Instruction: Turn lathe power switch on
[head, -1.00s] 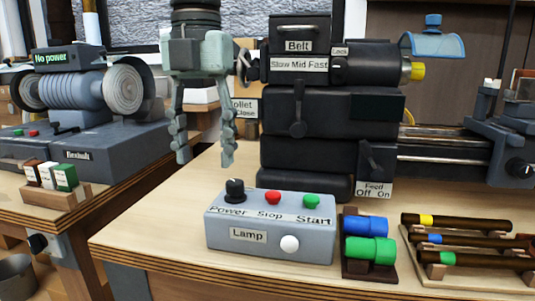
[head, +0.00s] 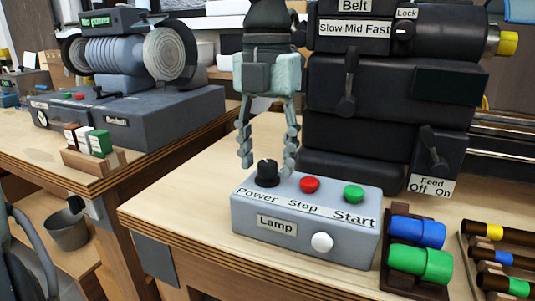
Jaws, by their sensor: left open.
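The grey control box (head: 300,222) stands near the front edge of the bench. Its black power knob (head: 267,173) is at the top left, labelled Power. A red Stop button (head: 309,184), a green Start button (head: 353,194) and a white Lamp knob (head: 321,242) are also on it. The black lathe headstock (head: 385,110) stands behind the box. My left gripper (head: 267,158) points down, open, its fingers to either side of the power knob in the picture. I cannot tell whether they touch it. My right gripper is not in view.
Blue (head: 417,231) and green (head: 421,262) cylinders lie in a dark holder right of the box. Tools with coloured bands (head: 495,256) lie further right. A bench grinder (head: 120,75) stands on the left bench. Bare bench top lies left of the box.

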